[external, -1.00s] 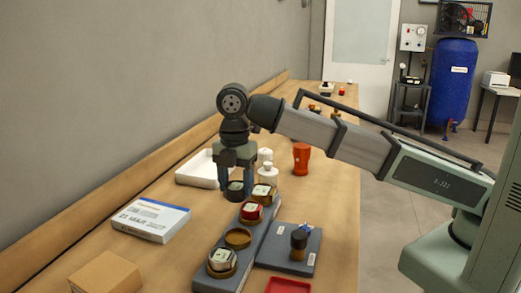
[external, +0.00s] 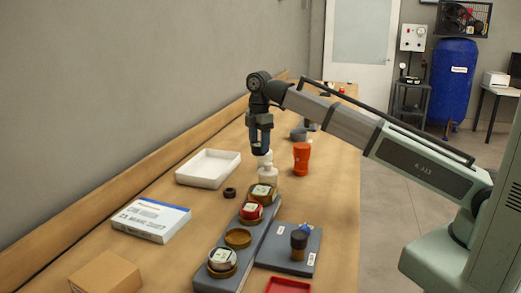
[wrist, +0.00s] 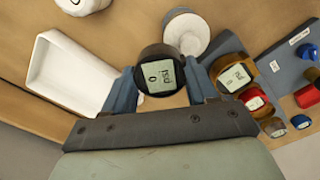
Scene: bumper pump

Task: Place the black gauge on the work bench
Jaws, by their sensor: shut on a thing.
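The black gauge (wrist: 160,72), a round dark body with a pale display, sits between the fingertips of my gripper (wrist: 162,85) in the wrist view. My gripper is shut on it with a finger on each side. In the external view my gripper (external: 261,150) points down above the work bench (external: 190,262), near the white bottle (external: 267,172). The gap between gauge and bench top cannot be judged exactly, but the gripper is raised.
A grey holder (external: 222,262) carries several gauges and an empty-looking brown ring cup (external: 238,237). A white tray (external: 208,169), a small black ring (external: 229,193), a box (external: 150,220) and an orange bottle (external: 301,158) stand around.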

